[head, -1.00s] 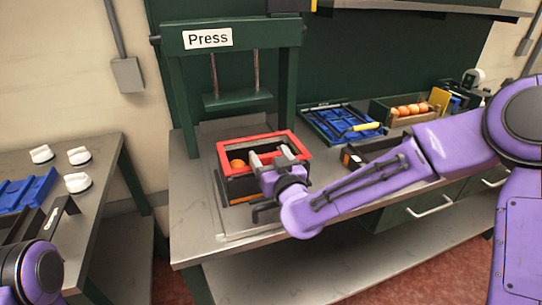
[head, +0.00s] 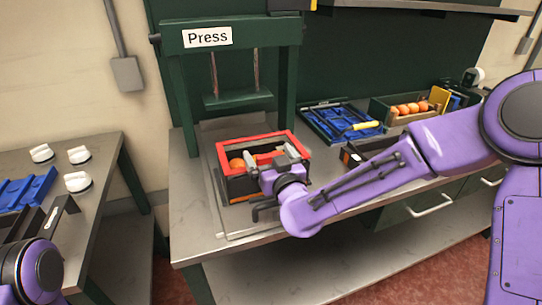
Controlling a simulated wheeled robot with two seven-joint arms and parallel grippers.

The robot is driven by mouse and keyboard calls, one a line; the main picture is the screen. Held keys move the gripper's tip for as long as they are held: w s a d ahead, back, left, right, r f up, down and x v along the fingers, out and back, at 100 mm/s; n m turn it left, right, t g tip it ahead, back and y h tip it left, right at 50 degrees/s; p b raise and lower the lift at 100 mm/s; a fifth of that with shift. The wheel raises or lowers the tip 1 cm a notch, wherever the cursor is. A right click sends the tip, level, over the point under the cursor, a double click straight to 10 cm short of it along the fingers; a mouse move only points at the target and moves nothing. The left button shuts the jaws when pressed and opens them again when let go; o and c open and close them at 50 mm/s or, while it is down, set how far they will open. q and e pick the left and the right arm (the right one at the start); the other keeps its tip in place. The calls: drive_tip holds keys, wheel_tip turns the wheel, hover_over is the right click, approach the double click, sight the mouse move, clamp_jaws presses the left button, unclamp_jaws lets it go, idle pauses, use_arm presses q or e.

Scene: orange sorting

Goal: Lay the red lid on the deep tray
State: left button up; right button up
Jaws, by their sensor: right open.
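The red lid (head: 222,160) is an open rectangular frame. It lies on top of the dark deep tray (head: 238,187) under the press, and its rim looks level with the tray's top. An orange (head: 237,163) shows inside through the lid's opening. My right gripper (head: 272,157) is open at the near right part of the lid, with its fingers spread over the opening. The gripper and wrist hide the lid's near right edge and part of the tray. Only a piece of my left arm shows at the bottom left; its gripper is out of view.
The press plate (head: 238,101) hangs above and behind the tray, between green posts. To the right are a blue tray (head: 330,122) and a crate of oranges (head: 385,106). White-capped items (head: 78,182) stand on the left table.

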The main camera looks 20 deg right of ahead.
drive_tip(key=shift+r+p, duration=3.95)
drive_tip(key=shift+r, duration=0.6)
drive_tip(key=shift+f, duration=0.1)
